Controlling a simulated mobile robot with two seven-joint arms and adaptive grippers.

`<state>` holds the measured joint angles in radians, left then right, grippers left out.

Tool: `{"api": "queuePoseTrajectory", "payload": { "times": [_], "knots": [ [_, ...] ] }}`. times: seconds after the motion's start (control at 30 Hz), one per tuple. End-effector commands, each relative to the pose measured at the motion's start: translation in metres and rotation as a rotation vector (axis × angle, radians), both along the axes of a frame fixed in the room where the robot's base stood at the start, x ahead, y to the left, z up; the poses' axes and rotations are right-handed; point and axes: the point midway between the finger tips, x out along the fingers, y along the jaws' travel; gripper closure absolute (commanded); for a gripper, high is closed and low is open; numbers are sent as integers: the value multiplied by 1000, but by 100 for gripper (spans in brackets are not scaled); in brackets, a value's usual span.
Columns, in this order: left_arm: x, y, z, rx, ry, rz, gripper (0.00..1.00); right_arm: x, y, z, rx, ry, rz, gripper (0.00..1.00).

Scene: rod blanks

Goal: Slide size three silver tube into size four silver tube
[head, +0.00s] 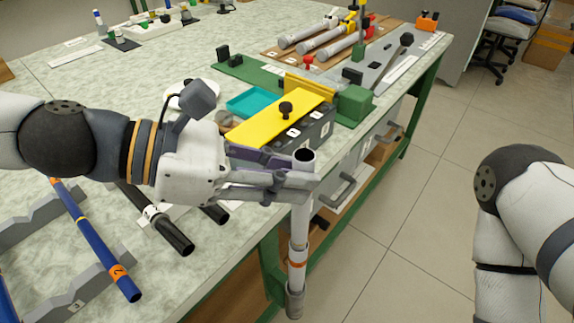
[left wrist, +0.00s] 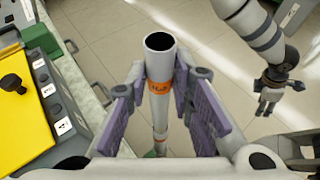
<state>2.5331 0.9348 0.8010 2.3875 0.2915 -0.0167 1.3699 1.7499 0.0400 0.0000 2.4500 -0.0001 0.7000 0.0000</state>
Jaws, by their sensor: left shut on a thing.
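My left gripper (head: 308,183) is shut on a silver tube (head: 303,157), near its open top end. The tube stands upright just beyond the table's front edge. In the left wrist view the same tube (left wrist: 160,62) sits between the purple finger pads, with an orange number band near its top; I cannot read the digit surely. I cannot tell whether this is one tube or two nested. My right gripper (left wrist: 272,92) shows only in the left wrist view, apart from the tube.
A grey block with a yellow top (head: 270,118) stands behind my left gripper. Blue tubes (head: 95,240) and black tubes (head: 168,230) lie at the left. Several silver tubes (head: 325,38) lie on a board at the back. Open floor (head: 410,250) lies right of the table.

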Motion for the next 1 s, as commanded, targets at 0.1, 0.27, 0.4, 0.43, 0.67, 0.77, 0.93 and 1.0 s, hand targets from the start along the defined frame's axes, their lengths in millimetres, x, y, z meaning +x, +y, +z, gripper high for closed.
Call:
{"api": "queuePoseTrajectory", "payload": {
  "times": [0.1,0.27,0.4,0.43,0.67,0.77,0.93,1.0],
  "knots": [
    [0,0,-4,-1,2,0,94,-2,0,-2,0,6,0,60],
    [0,0,-8,-1,2,0,94,-4,0,-4,0,12,0,60],
    [0,0,-11,-1,1,-1,94,-5,0,-6,0,17,0,60],
    [0,0,-12,-1,1,-1,94,-6,0,-6,0,19,0,60],
    [0,0,-18,0,1,-1,94,-8,0,-9,0,27,0,60],
    [0,0,-18,0,0,0,68,-8,0,-9,0,26,0,60],
    [0,0,-17,0,-1,0,55,-8,0,-9,0,26,0,60],
    [0,0,-17,0,-1,0,55,-8,0,-9,0,26,0,60]
  ]
}}
